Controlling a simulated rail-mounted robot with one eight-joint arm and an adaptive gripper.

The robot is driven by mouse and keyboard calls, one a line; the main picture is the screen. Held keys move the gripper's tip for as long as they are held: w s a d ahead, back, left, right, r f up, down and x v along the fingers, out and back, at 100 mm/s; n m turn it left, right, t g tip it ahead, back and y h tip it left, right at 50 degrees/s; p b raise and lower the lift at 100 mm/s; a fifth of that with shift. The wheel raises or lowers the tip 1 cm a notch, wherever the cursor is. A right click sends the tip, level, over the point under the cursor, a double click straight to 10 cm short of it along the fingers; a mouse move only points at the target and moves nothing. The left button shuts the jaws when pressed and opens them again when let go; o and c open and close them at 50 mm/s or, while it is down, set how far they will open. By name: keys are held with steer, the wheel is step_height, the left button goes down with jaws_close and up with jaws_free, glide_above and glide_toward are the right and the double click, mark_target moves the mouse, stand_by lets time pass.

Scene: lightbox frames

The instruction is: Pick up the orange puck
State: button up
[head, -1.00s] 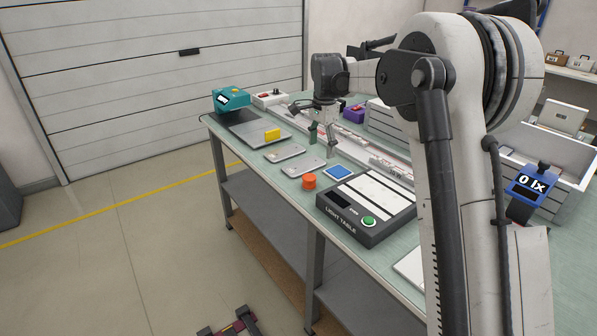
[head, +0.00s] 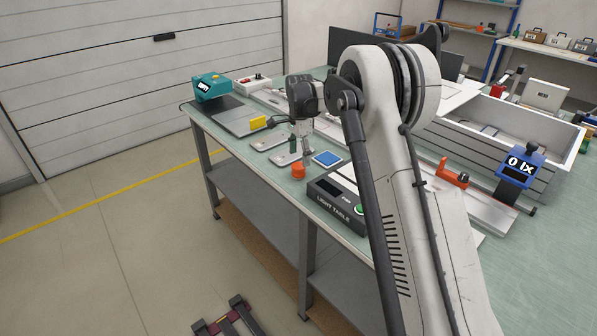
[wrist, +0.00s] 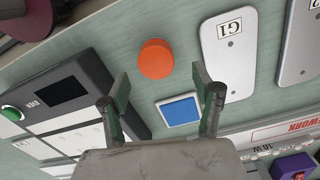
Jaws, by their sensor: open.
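The orange puck (head: 298,170) stands near the front edge of the green bench, left of the light table and in front of a small blue square. In the wrist view the puck (wrist: 156,59) shows whole, a little beyond my fingertips and apart from them. My gripper (head: 299,148) is open and empty above the bench, just behind the puck in the head view. In the wrist view my gripper's two fingertips (wrist: 160,80) are spread wide, with the blue square between and below them.
The blue square (head: 327,158) and the dark light table (head: 331,198) with its green button lie close to the puck. Flat grey plates (head: 268,141) lie on its other side, one marked G1 (wrist: 229,50). A yellow block (head: 258,122) and teal device (head: 211,86) stand farther left.

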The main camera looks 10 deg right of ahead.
mark_target(299, 165)
steer(key=shift+s+a+f, duration=0.1)
steer(key=shift+s+f, duration=0.05)
steer(key=shift+f, duration=1.2)
steer(key=shift+s+a+f, duration=0.1)
steer(key=shift+f, duration=1.25)
steer(key=c, duration=1.3)
steer(key=shift+o, duration=0.2)
steer(key=shift+r, duration=0.1)
steer(key=shift+r, duration=0.45)
step_height(299, 165, up, 3)
steer(key=shift+f, duration=0.15)
steer(key=s+a+r, duration=0.7)
steer(key=a, duration=0.1)
steer(key=shift+s+a+r, duration=0.15)
steer(key=shift+s+a, duration=0.15)
steer(key=shift+a, duration=0.1)
